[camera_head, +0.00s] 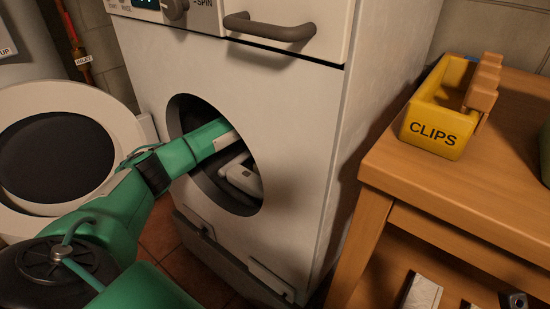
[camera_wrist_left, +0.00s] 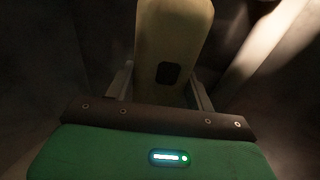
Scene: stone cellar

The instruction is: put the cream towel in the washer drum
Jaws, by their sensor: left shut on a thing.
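The washer (camera_head: 290,150) stands in the middle of the head view with its round drum opening (camera_head: 182,112) uncovered. Its round door (camera_head: 25,105) hangs open at the left. My left arm reaches through the opening, and my left gripper (camera_head: 240,172) is inside the drum, partly hidden by the rim and shadow. In the left wrist view, the left gripper (camera_wrist_left: 163,90) is shut on a cream, upright, rounded piece with a dark patch, which I take to be the cream towel (camera_wrist_left: 173,30). My right gripper is not in view.
A wooden table (camera_head: 440,185) stands close to the washer's right, with a yellow CLIPS bin (camera_head: 430,138) on top. Several small items lie low under it. A grey handle (camera_head: 270,28) juts out above the opening. The drum's inside is dark.

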